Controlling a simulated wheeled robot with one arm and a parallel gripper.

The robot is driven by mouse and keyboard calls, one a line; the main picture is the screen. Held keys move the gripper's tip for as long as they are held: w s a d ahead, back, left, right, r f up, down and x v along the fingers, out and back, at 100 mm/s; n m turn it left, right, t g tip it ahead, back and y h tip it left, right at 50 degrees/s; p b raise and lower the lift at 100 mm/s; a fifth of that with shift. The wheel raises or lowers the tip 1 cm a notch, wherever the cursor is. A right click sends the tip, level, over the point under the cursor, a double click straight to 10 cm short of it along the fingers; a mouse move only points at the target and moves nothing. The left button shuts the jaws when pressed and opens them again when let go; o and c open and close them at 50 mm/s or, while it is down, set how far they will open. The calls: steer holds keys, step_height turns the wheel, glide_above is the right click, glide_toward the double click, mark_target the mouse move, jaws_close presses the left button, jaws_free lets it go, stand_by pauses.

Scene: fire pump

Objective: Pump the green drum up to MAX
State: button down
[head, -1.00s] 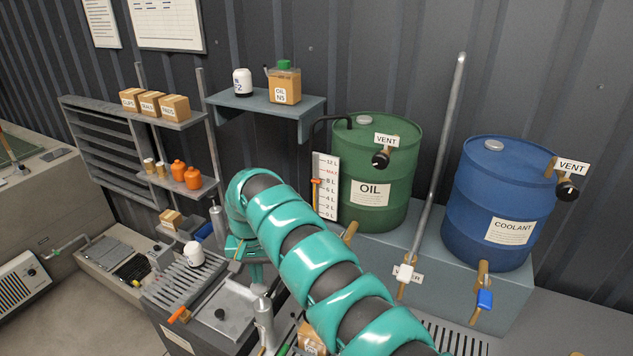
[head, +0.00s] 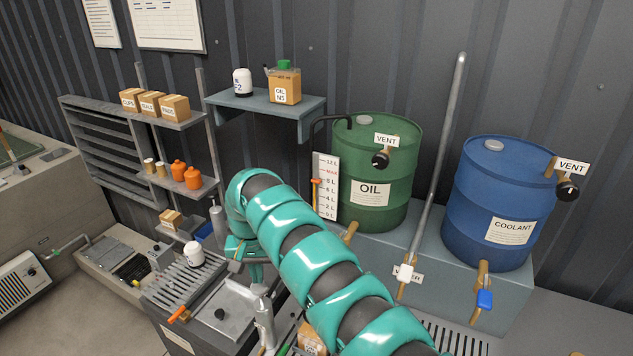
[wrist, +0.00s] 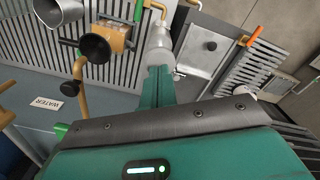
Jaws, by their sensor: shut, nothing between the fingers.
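The gauge's orange pointer sits near the 8 L mark in the head view. My gripper (wrist: 158,72) points toward a grey metal cylinder (wrist: 160,50) in the wrist view. Its fingers are shut and empty at or close to the cylinder; I cannot tell if they touch.
A blue COOLANT drum (head: 503,203) stands right of the oil drum, with a grey pipe (head: 440,170) between them. A WATER tag (wrist: 47,106) and brass pipework lie left of my gripper in the wrist view. A slatted drain tray (head: 187,283) is at the lower left.

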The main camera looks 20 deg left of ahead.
mark_target(259, 286)
steer(key=shift+f, duration=0.15)
steer(key=shift+f+b, duration=2.05)
steer(key=shift+f, duration=1.2)
steer(key=shift+r, duration=3.4)
steer(key=shift+f, duration=0.2)
